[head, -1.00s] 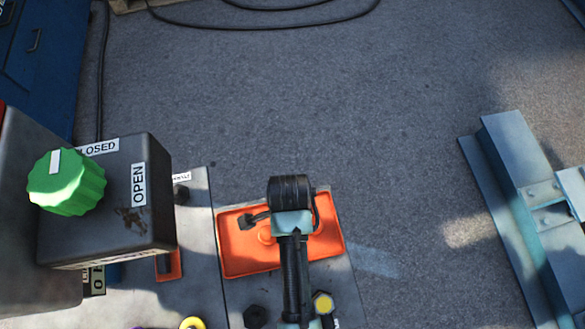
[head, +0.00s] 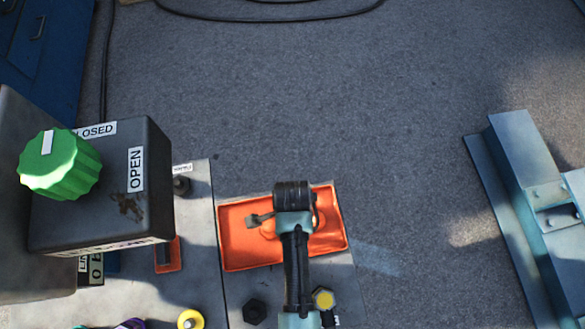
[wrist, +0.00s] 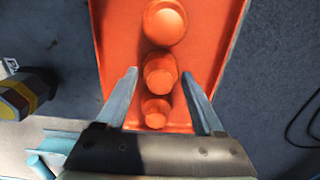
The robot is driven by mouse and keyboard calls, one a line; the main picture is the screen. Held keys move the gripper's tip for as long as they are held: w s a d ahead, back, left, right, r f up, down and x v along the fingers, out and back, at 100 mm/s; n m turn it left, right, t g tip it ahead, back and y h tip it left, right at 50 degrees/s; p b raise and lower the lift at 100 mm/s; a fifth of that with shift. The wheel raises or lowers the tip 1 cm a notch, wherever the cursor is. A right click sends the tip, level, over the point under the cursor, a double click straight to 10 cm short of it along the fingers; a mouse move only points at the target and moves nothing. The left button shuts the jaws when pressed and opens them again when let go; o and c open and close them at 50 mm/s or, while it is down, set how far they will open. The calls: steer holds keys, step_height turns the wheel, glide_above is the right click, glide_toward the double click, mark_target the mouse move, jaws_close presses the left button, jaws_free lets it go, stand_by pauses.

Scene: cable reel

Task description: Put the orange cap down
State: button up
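An orange tray (head: 233,257) lies on the grey bench top under my gripper. In the wrist view, the tray (wrist: 112,30) holds several round orange pieces in a row: a larger one (wrist: 165,22) farthest away, a middle one (wrist: 160,74) and a smaller one (wrist: 156,111) nearest my gripper. I cannot tell which of these is the cap. My gripper (wrist: 160,74) has its two fingers spread, one on each side of the nearer pieces, with gaps showing; it is open.
A dark box with a green knob (head: 60,164) stands tall at the left. A black knob (head: 255,311), a yellow-topped part (head: 323,299) and a yellow ring (head: 191,319) are near the front. Grey metal beams (head: 520,190) lie at the right. Open floor is beyond the tray.

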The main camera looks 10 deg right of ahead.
steer(key=shift+o, duration=1)
step_height(320, 180, up, 12)
steer(key=p, duration=0.2)
steer(key=w+d+r+n+t, duration=0.1)
steer(key=w+r+n+t, duration=0.55)
steer(key=w+r, duration=1.05)
steer(key=w+r+n+t+h, duration=0.1)
steer(key=w+r+n+t, duration=0.35)
steer(key=r, duration=1.05)
step_height(320, 180, up, 18)
steer(key=a+n+t, duration=0.2)
steer(key=t, duration=0.7)
steer(key=s+a+r+n+t, duration=0.1)
steer(key=s+r+n+t, duration=0.1)
steer(key=s+r, duration=0.4)
steer(key=s+a+r+n+t+y, duration=0.1)
steer(key=s+r+n+t, duration=0.2)
steer(key=r, duration=1)
steer(key=s+t, duration=0.2)
steer(key=s, duration=0.1)
steer(key=shift+a, duration=0.15)
